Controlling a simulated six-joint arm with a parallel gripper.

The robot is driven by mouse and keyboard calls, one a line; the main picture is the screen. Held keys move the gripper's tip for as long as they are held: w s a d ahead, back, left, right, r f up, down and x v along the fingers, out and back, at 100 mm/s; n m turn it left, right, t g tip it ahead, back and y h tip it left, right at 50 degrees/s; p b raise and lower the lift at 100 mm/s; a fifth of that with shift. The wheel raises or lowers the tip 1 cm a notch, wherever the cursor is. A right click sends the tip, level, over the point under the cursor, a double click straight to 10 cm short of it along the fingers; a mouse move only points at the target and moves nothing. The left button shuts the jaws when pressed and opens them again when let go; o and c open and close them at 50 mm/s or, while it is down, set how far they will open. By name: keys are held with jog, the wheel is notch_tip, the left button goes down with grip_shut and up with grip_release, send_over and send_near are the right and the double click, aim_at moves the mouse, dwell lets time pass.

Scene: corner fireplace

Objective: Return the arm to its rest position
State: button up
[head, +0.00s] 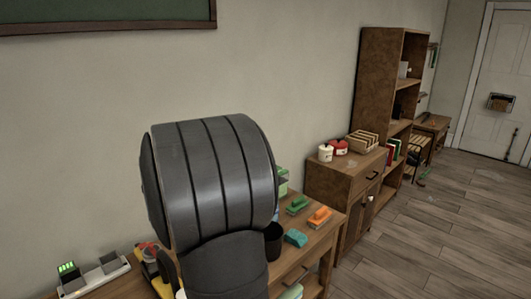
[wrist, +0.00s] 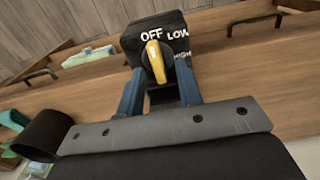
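In the wrist view, my gripper (wrist: 157,88) shows two blue fingers set apart with a gap between them. A black control box (wrist: 130,40) lies just beyond the fingertips, marked OFF, LOW and HIGH in white. Its yellow knob (wrist: 155,60) shows in the gap, with its upper end just below OFF. I see no finger closed on the knob; whether a finger touches the box, I cannot tell. In the head view, my dark grey arm fills the middle and the gripper is hidden.
A wooden table (head: 322,232) carries green, orange and teal items and a dark cup (head: 273,243). A yellow object (head: 155,262) and a grey block with green lights (head: 68,270) stand left. A cabinet (head: 335,183) and shelf stand right. The floor at right is largely clear.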

jog(key=shift+r, duration=0.1)
notch_tip(320, 180, up, 17)
notch_tip(320, 180, down, 17)
jog(key=shift+f, duration=0.1)
jog(key=shift+m, duration=0.3)
jog(key=m, duration=0.3)
jog(key=shift+w+d, duration=0.1)
jog(key=shift+d, duration=0.05)
jog(key=m, duration=0.5)
jog(key=shift+d, duration=0.2)
dwell(0.4)
jog(key=shift+w, duration=0.1)
dwell(0.3)
